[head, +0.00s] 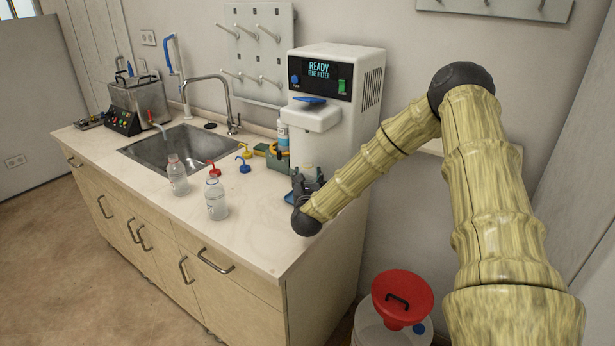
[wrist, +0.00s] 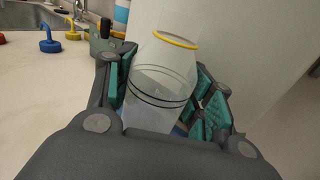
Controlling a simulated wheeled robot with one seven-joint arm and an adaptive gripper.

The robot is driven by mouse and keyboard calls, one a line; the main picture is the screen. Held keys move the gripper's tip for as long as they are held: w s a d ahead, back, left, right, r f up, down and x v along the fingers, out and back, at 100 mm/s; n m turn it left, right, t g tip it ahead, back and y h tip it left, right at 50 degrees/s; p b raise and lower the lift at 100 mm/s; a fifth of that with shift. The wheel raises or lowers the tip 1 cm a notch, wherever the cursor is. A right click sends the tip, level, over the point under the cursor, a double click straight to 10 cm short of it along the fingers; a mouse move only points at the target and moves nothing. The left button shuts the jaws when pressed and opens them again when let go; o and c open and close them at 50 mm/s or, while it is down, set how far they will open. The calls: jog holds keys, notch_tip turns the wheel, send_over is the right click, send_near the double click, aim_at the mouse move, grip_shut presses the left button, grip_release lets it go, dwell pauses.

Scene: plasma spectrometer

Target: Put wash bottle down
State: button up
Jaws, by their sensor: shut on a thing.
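My gripper (head: 306,186) is at the right end of the counter, in front of the white water machine (head: 335,120). In the wrist view my gripper (wrist: 160,108) is shut on a clear wash bottle (wrist: 160,85), with a green-lined finger on each side of it. The bottle has dark rings round its body and a yellow ring at its neck. It has no spout cap on in view. In the head view the bottle (head: 308,171) is partly hidden by the gripper. Its base is hidden, so I cannot tell whether it touches the surface below.
Two clear bottles, one farther (head: 177,175) and one nearer (head: 216,200), stand by the sink (head: 190,150). Red (head: 214,170), blue (head: 244,166) and yellow (head: 244,153) spout caps lie behind them. The front counter (head: 255,215) is clear. A red-lidded bin (head: 402,298) stands on the floor.

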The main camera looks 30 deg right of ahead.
jog(key=shift+f, duration=0.1)
jog(key=o, duration=1.3)
jog(key=shift+c, duration=0.2)
jog(key=shift+r, duration=0.25)
jog(key=b+v, duration=0.3)
jog(key=v, duration=0.7)
jog(key=shift+s+a+f+b, duration=0.2)
jog(key=shift+s+a+b, duration=0.1)
jog(key=shift+s+a+r, duration=0.1)
jog(key=shift+s+a, duration=0.25)
jog(key=shift+s, duration=0.2)
